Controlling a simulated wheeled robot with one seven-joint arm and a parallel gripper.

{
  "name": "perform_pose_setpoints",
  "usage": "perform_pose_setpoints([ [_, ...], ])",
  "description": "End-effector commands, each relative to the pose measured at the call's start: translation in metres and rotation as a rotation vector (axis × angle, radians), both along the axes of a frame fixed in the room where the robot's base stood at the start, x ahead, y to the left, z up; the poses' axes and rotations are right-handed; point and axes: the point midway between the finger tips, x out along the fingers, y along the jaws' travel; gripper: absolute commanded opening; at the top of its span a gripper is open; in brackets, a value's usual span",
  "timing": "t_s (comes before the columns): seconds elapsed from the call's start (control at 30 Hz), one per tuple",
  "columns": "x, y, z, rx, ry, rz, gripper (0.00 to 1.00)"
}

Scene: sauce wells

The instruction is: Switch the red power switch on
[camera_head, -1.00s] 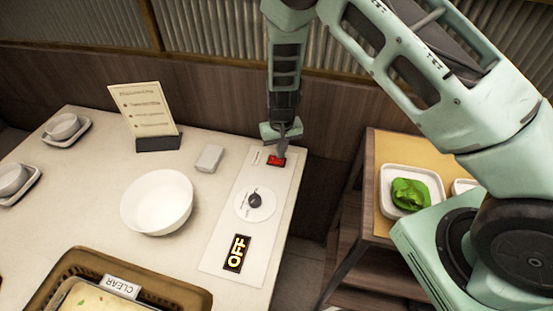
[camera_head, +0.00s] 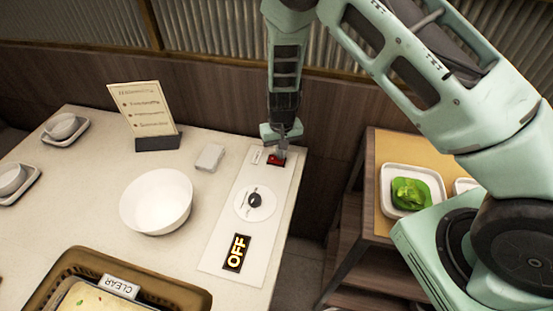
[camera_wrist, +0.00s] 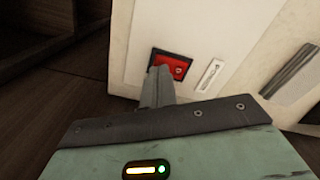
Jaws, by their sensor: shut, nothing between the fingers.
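The red power switch (camera_head: 276,160) sits in a black frame near the far end of a white panel (camera_head: 222,219) on the table. It also shows in the wrist view (camera_wrist: 179,67), where a finger covers its left part. My gripper (camera_head: 282,154) points down at the switch with its fingers shut and empty. The fingertips (camera_wrist: 160,72) are at the switch; whether they press it I cannot tell. A display (camera_head: 236,252) at the near end of the panel reads OFF.
A round dial (camera_head: 255,201) lies mid-panel. A white bowl (camera_head: 157,201), a small white block (camera_head: 209,157) and a menu stand (camera_head: 146,112) are left of the panel. A basket (camera_head: 175,289) with a CLEAR tag is in front. A side table (camera_head: 381,150) holds a tray of greens.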

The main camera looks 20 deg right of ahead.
Motion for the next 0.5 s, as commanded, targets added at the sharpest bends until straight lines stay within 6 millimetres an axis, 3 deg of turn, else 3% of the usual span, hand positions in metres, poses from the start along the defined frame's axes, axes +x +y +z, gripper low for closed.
perform_pose_setpoints([
  [0.5, 0.0000, 0.0000, -0.0081, 0.000, 0.000, 0.000, 0.00],
])
